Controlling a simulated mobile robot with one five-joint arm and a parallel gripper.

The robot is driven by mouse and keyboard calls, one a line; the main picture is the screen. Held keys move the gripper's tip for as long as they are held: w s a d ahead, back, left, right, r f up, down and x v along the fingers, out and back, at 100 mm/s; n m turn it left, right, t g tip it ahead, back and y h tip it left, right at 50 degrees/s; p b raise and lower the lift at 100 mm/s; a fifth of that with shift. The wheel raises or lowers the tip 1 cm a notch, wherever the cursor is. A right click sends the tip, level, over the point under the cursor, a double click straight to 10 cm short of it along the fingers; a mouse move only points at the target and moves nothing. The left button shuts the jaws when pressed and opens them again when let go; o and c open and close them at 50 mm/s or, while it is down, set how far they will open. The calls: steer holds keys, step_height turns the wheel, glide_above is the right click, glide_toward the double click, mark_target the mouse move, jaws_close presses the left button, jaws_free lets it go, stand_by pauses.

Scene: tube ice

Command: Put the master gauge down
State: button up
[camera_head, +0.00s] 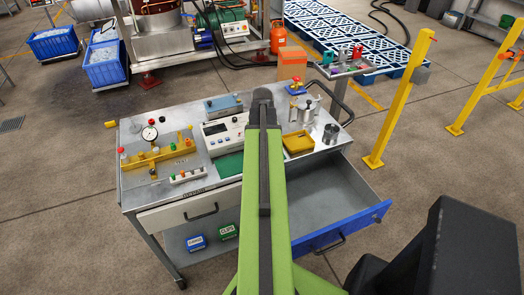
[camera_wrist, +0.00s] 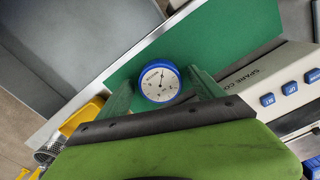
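The master gauge (camera_wrist: 160,81) has a round white dial with a blue rim. In the wrist view its face is turned to the camera. My gripper (camera_wrist: 161,76) has one finger on each side of the gauge, close against its rim, and appears shut on it. Behind the gauge is a green mat (camera_wrist: 232,40); I cannot tell whether the gauge touches it. In the head view the mat (camera_head: 229,165) lies on the cart top, and my green arm hides the gauge and the fingers.
The cart (camera_head: 165,190) carries a grey instrument box (camera_head: 224,134), a yellow fixture (camera_head: 160,157) with a dial gauge (camera_head: 149,133), and a yellow tray (camera_head: 298,143). A drawer (camera_head: 325,200) stands open at the front right. Yellow posts (camera_head: 400,100) rise at the right.

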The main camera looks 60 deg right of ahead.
steer(key=shift+r, duration=0.1)
step_height(320, 180, up, 12)
steer(key=p, duration=1.2)
steer(key=w+a+n, duration=0.5)
steer(key=w+a, duration=1.2)
steer(key=a, duration=0.4)
steer(key=w+a+n, duration=0.2)
steer(key=a+n, duration=0.1)
steer(key=a, duration=1.1)
steer(key=w+a+n, duration=0.2)
steer(key=a+n, duration=0.1)
steer(key=a, duration=1.2)
steer(key=shift+w+n, duration=0.4)
